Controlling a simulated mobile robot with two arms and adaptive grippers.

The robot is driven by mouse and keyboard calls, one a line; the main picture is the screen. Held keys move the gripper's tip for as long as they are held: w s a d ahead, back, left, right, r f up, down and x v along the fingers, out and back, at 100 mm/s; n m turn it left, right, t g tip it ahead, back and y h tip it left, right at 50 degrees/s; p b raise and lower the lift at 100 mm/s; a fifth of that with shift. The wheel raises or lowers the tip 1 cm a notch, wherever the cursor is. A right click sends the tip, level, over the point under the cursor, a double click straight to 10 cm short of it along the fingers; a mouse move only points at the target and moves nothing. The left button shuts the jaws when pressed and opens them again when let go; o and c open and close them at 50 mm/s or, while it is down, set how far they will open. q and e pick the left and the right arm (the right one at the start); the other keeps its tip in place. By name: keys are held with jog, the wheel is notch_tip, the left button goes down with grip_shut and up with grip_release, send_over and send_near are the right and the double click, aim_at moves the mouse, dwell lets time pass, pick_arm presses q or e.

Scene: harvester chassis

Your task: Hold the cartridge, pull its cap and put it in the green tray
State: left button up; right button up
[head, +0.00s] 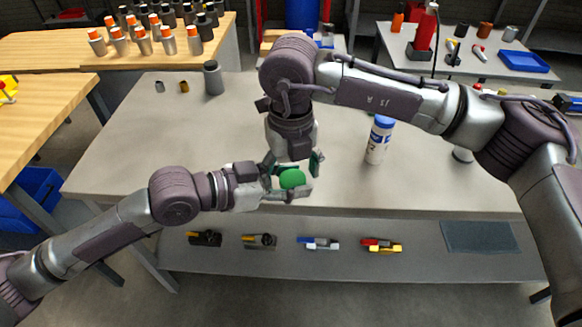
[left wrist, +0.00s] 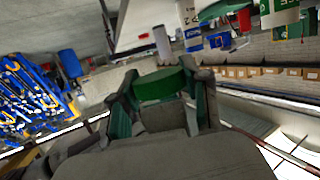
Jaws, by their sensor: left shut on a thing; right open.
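A rounded green piece (head: 292,178), which I take to be the cartridge, is held above the front of the grey table. My left gripper (head: 288,188) is shut on it from the left. In the left wrist view the green piece (left wrist: 160,86) sits between the fingers of that gripper (left wrist: 160,105). My right gripper (head: 295,160) points down from above, open, with its fingers close around the top of the piece. I cannot tell whether they touch it. The cap cannot be told apart from the body, and I make out no green tray.
The grey table (head: 130,150) carries a white bottle with a blue lid (head: 378,140) to the right and a grey bottle (head: 213,78) at the back. Several small tools lie on the lower shelf (head: 215,262). The table's left part is mostly clear.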

jog(key=c, duration=1.2)
pick_arm(q)
jog(key=o, duration=1.4)
jog(key=shift+c, duration=0.2)
